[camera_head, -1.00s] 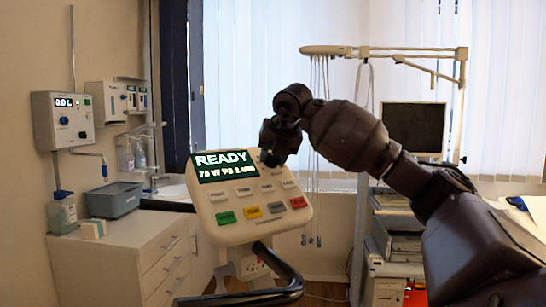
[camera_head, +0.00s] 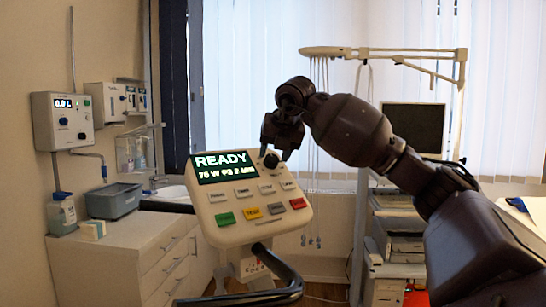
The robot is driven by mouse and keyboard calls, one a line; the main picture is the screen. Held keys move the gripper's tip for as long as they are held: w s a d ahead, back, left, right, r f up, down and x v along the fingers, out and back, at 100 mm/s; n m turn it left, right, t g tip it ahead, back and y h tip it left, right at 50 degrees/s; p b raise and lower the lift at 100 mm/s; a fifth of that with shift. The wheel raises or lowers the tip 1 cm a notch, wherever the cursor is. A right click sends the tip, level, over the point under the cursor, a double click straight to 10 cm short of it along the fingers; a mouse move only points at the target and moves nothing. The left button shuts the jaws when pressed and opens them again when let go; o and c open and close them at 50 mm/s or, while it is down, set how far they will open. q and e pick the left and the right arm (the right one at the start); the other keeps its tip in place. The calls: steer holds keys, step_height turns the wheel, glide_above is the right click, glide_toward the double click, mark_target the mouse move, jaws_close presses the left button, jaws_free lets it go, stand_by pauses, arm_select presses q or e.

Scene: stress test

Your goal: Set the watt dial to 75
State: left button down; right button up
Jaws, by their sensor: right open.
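The console (camera_head: 252,226) is a tilted beige panel with a dark screen (camera_head: 223,167). The screen reads READY, with a smaller line that looks like 76 W P3 2 MIN; its digits are blurred. The black round dial (camera_head: 271,160) is at the panel's top right, beside the screen; its pointer setting cannot be read. My right gripper (camera_head: 277,152) is open, with its fingers pointing down at the dial, just above or around its top edge. I cannot tell whether they touch it. My left gripper is not in view.
Grey and coloured buttons (camera_head: 252,213) lie on the panel below the dial. A dark curved handle (camera_head: 287,274) sticks out under the console. A white cabinet (camera_head: 120,262) with a grey bin (camera_head: 113,201) is at left. A cart with a monitor (camera_head: 412,128) stands behind my right arm.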

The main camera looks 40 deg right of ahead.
steer(key=v, duration=0.9)
stand_by(0.4)
